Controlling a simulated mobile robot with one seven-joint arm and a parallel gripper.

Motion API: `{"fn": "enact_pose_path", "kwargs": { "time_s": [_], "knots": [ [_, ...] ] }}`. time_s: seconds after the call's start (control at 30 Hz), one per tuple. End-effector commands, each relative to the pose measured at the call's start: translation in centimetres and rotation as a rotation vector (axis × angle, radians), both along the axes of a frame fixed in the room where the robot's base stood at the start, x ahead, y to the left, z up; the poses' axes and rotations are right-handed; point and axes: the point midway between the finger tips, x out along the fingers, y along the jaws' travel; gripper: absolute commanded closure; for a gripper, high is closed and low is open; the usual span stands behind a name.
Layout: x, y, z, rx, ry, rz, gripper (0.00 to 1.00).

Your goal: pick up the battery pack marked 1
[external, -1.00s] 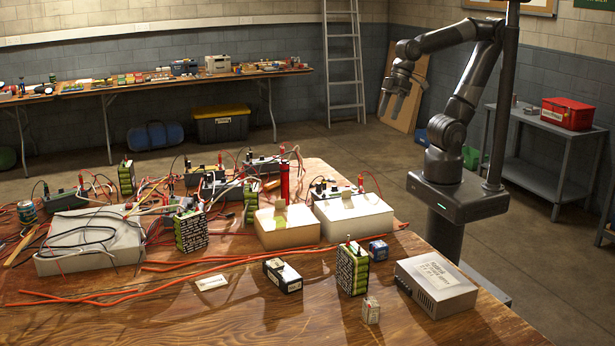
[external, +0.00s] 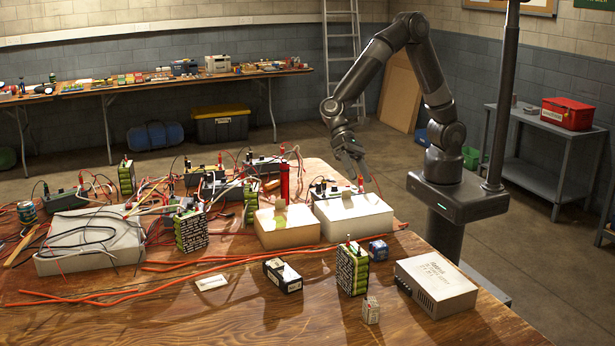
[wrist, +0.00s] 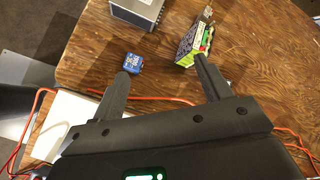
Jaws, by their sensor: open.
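Several green battery packs with dark printed sides stand upright on the wooden table. One pack (external: 352,270) stands at the front right; it also appears in the wrist view (wrist: 189,42), by the right fingertip. Another pack (external: 191,231) stands left of the middle, a third (external: 250,203) stands behind it, and a fourth (external: 126,178) is at the back left. I cannot read a number 1 on any of them. My gripper (external: 360,175) is open and empty, above the back right table edge. In the wrist view its fingers (wrist: 161,66) are spread, apparently above the table.
A small blue box (external: 378,250) and a grey power supply (external: 437,283) stand near the front right pack. Two pale boxes (external: 353,216) (external: 287,227) stand behind it. Red cables (external: 150,282) cross the table.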

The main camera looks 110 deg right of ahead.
Motion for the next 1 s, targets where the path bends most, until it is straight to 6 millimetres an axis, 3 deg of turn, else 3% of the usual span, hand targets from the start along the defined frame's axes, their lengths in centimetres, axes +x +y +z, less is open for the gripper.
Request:
{"fn": "enact_pose_path", "kwargs": {
  "time_s": [0.3,0.5,0.77,1.0],
  "knots": [
    [5.9,4.5,-6.6,0.249,0.316,-0.215,0.29],
    [8.6,6.2,-10.0,0.370,0.475,-0.330,0.29],
    [9.8,7.2,-11.5,0.424,0.545,-0.381,0.29],
    [9.7,10.5,-12.5,0.423,0.546,-0.378,0.29]
  ]
}}
